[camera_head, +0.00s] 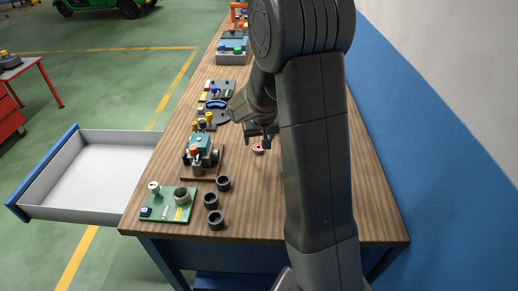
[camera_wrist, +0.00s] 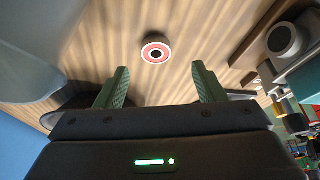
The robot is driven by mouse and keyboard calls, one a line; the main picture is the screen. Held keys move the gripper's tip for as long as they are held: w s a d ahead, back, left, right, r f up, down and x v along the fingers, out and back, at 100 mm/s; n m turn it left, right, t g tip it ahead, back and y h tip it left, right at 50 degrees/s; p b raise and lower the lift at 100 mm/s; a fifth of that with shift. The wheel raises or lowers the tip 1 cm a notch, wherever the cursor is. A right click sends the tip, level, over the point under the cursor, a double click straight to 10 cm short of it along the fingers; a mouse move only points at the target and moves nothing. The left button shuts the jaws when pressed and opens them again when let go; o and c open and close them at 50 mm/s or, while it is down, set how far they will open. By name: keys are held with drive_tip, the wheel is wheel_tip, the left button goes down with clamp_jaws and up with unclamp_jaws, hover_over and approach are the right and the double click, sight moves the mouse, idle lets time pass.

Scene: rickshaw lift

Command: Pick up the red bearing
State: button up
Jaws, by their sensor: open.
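The red bearing (camera_head: 258,148) lies flat on the wooden workbench (camera_head: 240,200), a small ring with a red face and a dark centre. In the wrist view the red bearing (camera_wrist: 155,51) sits beyond the fingertips, roughly midway between them and apart from both. My gripper (camera_head: 262,138) is above the bench close to the bearing, and my arm hides the bench to its right. In the wrist view my gripper (camera_wrist: 160,80) has its two green fingers spread wide with nothing between them.
Several black rings (camera_head: 211,201) stand on the bench's near left part. A green board (camera_head: 168,204) and a brown-based fixture (camera_head: 200,160) are left of the bearing. An open drawer (camera_head: 95,170) juts out left. A blue and white wall (camera_head: 440,120) borders the right side.

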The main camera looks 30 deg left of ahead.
sight(259, 149)
drive_tip(key=shift+p+x, duration=0.6)
drive_tip(key=shift+x, duration=2.25)
drive_tip(key=shift+w+d, duration=0.1)
drive_tip(key=shift+d, duration=0.1)
drive_tip(key=c, duration=1.1)
